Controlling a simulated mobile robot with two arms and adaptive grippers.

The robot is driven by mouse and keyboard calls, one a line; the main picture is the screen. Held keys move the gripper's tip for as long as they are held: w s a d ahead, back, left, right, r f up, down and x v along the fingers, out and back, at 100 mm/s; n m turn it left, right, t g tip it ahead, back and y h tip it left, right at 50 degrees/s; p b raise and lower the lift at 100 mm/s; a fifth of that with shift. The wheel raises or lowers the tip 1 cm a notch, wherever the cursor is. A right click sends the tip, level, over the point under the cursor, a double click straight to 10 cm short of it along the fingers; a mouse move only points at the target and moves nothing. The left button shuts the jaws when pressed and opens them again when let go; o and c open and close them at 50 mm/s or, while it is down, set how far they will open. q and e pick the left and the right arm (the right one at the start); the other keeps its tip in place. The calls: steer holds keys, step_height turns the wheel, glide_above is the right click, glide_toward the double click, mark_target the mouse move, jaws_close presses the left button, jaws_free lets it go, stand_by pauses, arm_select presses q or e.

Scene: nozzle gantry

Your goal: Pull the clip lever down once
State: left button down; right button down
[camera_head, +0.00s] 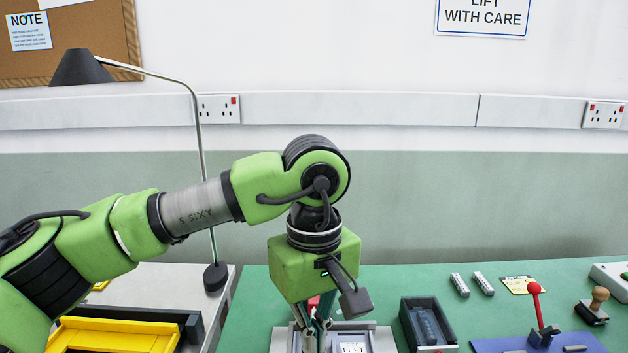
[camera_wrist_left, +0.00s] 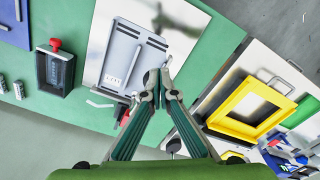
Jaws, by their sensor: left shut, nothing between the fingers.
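A light fixture plate (camera_head: 280,342) with a grey panel marked "LEFT" (camera_head: 352,348) stands at the bottom middle of the head view. The panel also shows in the left wrist view (camera_wrist_left: 126,52). A small red part (camera_head: 312,302) shows behind my left fingers, and a red piece (camera_wrist_left: 125,116) lies beside them in the wrist view. I cannot tell whether it is the clip lever. My left gripper (camera_head: 317,332) points down over the fixture. In the wrist view its fingertips (camera_wrist_left: 159,82) meet, shut and empty, by the panel's edge. My right gripper is out of view.
A black box (camera_head: 428,322) stands right of the fixture. Farther right is a red-knobbed lever (camera_head: 535,290) on a blue plate and a wooden-handled stamp (camera_head: 597,300). A yellow frame (camera_head: 115,335) and a lamp (camera_head: 200,140) are to the left.

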arm_select(q)
step_height(320, 180, up, 7)
steer(key=p, duration=0.4)
steer(key=shift+f, duration=0.1)
